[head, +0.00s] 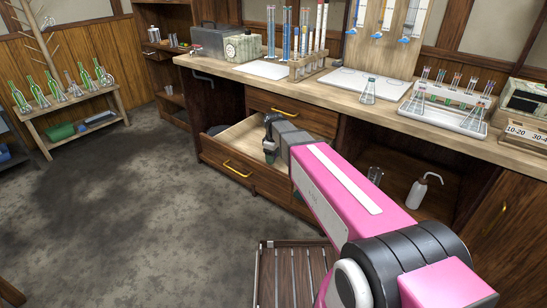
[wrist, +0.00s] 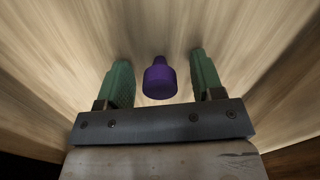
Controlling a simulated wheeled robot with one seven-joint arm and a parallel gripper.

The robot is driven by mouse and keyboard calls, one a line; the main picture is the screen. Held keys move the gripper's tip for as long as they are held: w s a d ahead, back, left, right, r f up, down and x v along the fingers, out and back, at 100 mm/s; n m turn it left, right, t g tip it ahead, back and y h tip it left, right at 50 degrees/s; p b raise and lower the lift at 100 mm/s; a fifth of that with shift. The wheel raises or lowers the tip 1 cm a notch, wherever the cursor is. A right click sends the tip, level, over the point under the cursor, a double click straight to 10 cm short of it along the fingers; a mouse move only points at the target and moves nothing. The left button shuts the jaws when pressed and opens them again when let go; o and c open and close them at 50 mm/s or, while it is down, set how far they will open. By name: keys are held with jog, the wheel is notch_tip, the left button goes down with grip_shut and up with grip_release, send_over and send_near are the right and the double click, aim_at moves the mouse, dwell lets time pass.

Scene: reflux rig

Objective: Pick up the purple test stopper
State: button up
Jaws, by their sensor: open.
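The purple test stopper (wrist: 160,79) shows in the wrist view, between the two green fingers of my gripper (wrist: 160,80). It looks narrower at its far end and wider at the near end. The fingers stand apart on either side of it, with a visible gap on each side. Around it is the pale wooden inside of the open drawer (head: 236,132). In the head view my gripper (head: 269,150) reaches down into that drawer, and the stopper is hidden there.
The drawer front with its brass handle (head: 237,168) sticks out from the bench. Above is the benchtop (head: 400,112) with a flask (head: 368,92) and racks of tubes. A wash bottle (head: 418,192) stands in the open cabinet to the right. A slatted wooden stool (head: 290,275) stands on the floor.

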jog(key=c, duration=1)
